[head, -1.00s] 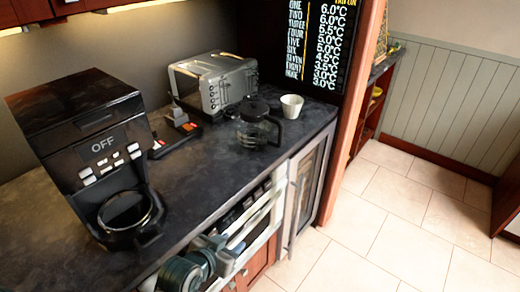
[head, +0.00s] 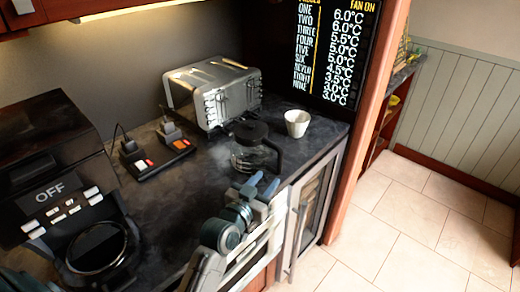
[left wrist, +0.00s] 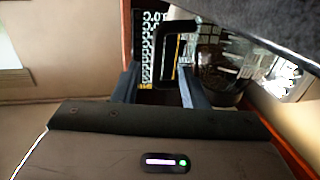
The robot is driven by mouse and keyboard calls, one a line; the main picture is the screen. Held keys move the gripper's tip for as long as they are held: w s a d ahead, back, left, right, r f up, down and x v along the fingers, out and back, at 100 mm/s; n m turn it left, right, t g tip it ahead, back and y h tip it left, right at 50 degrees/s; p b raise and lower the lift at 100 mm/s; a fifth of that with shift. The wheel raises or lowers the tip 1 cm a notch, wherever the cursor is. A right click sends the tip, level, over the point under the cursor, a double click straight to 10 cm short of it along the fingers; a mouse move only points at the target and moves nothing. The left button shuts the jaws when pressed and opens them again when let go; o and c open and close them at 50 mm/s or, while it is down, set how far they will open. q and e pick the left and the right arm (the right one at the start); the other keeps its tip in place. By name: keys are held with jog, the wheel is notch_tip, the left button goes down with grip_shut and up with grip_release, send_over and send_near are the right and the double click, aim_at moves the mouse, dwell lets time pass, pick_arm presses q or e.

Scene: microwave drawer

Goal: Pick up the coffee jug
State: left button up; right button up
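The coffee jug (head: 252,154) is clear glass with a black lid and black handle. It stands upright on the dark counter, handle toward the lower right. My left gripper (head: 262,184) is at the counter's front edge, just in front of the jug, fingers apart and empty. In the left wrist view, the jug (left wrist: 220,65) appears tilted at upper right. Its black handle shows between and beyond the open fingers of my left gripper (left wrist: 158,70); I cannot tell whether they touch it. My right gripper is out of view.
A white cup (head: 297,123) stands close behind the jug on the right. A silver toaster (head: 214,92) is behind it. A black coffee machine (head: 60,175) stands at the left. The counter's front edge is below my gripper.

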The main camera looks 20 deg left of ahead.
aim_at(278, 168)
pick_arm(q)
jog(key=w, duration=0.2)
jog(key=shift+w+d+r, duration=0.1)
jog(key=shift+w+d, duration=0.15)
jog(key=shift+w, duration=0.15)
jog(key=w+p, duration=0.1)
jog(key=w, duration=0.1)
jog(key=w+d+p, duration=0.1)
jog(key=w, duration=0.1)
jog(key=shift+w+f+p, duration=0.25)
jog(key=shift+w+p, duration=0.05)
jog(key=shift+w, duration=0.3)
grip_shut()
jog(key=shift+r, duration=0.1)
dwell(0.5)
